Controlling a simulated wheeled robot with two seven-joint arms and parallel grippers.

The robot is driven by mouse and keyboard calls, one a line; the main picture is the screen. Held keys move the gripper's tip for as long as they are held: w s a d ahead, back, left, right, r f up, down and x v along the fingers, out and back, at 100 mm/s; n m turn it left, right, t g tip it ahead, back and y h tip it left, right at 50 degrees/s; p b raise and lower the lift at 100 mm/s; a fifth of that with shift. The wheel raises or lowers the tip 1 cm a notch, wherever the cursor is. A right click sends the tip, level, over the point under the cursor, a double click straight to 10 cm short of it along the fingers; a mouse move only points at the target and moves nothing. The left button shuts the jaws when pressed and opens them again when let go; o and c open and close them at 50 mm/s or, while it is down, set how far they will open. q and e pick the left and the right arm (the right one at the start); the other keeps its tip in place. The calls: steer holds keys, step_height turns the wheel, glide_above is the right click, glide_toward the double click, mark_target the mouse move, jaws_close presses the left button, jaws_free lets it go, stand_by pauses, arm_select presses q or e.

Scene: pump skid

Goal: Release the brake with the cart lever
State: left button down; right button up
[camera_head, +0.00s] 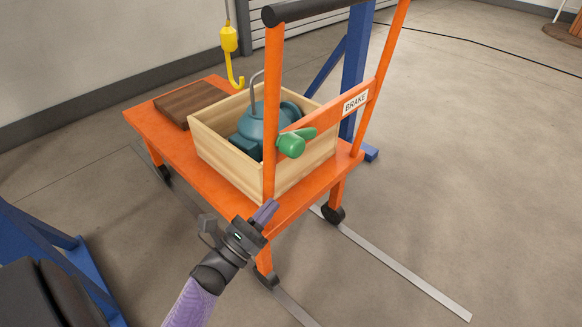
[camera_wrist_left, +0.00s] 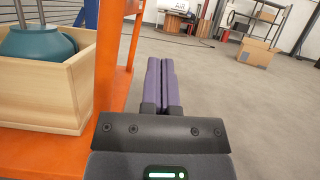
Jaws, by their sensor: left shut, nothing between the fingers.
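The orange cart (camera_head: 160,135) stands in the middle of the head view, with an upright handle frame at its near right end. A green lever (camera_head: 295,142) sits on the frame's crossbar, left of the white BRAKE label (camera_head: 355,102). My left gripper (camera_head: 265,212) is shut and empty, below the lever and near the cart's front corner. In the left wrist view its purple fingers (camera_wrist_left: 160,82) are together beside an orange post (camera_wrist_left: 133,35), with nothing between them. The lever is not seen in the left wrist view. My right gripper is not in view.
A wooden crate (camera_head: 222,160) on the cart holds a teal pump (camera_head: 258,124). A brown board (camera_head: 190,102) lies behind it. A yellow hook (camera_head: 229,40) hangs above. A blue post (camera_head: 355,60) stands behind the frame. The floor at right is mostly clear.

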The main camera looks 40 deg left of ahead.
arm_select(q)
steer(key=w+r, duration=0.6)
steer(key=shift+w+d+r, duration=0.15)
steer(key=shift+r, duration=0.15)
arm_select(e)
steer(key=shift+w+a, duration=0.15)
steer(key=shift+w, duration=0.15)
